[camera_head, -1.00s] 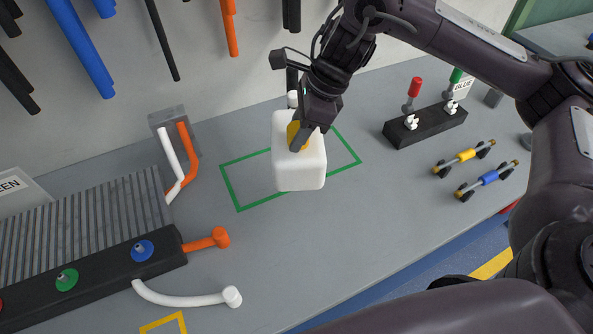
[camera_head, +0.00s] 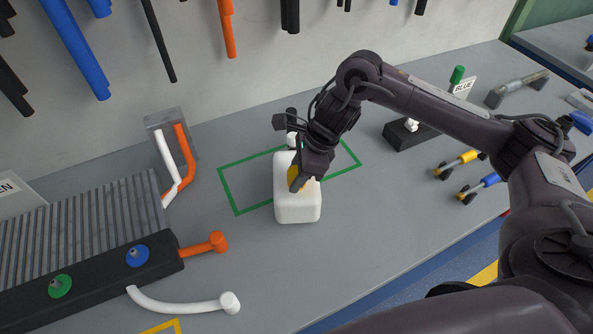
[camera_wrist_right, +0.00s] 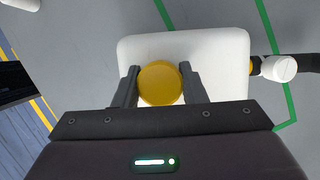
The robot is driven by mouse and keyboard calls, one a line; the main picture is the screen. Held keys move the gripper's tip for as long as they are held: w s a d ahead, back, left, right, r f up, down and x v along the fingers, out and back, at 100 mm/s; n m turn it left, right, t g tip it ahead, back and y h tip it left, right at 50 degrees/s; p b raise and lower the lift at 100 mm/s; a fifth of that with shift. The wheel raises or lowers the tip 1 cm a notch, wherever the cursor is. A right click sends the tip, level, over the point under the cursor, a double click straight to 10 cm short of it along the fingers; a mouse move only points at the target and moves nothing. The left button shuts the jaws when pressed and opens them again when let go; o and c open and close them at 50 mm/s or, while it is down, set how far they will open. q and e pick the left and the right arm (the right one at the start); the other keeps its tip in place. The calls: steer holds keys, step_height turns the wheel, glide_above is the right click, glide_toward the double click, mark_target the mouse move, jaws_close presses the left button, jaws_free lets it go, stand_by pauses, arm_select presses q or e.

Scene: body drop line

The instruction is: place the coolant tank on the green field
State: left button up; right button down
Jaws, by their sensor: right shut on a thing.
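The coolant tank (camera_head: 297,207) is a white rounded block with a yellow cap; a white spout (camera_wrist_right: 279,68) sticks out of one side in the right wrist view. My right gripper (camera_wrist_right: 160,85) is shut on the yellow cap (camera_wrist_right: 159,84), with one finger on either side. The green field (camera_head: 226,188) is a green outlined rectangle on the grey bench. In the head view the tank overlaps the field's middle, and its lower end reaches past the front line. I cannot tell whether its base touches the bench. My left gripper is not in view.
A ribbed radiator-like part (camera_head: 85,235) and a white hose (camera_head: 180,300) lie at the left. Bent orange and white pipes (camera_head: 185,160) stand behind. A black block (camera_head: 400,137) and small yellow and blue parts (camera_head: 460,158) lie right.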

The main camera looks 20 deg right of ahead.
steer(key=c, duration=0.9)
jaws_free()
steer(key=shift+r, duration=0.2)
steer(key=shift+d+r+b, duration=0.2)
steer(key=shift+r+b, duration=0.1)
steer(key=p+v, duration=0.1)
steer(key=v, duration=1)
steer(key=shift+s, duration=0.1)
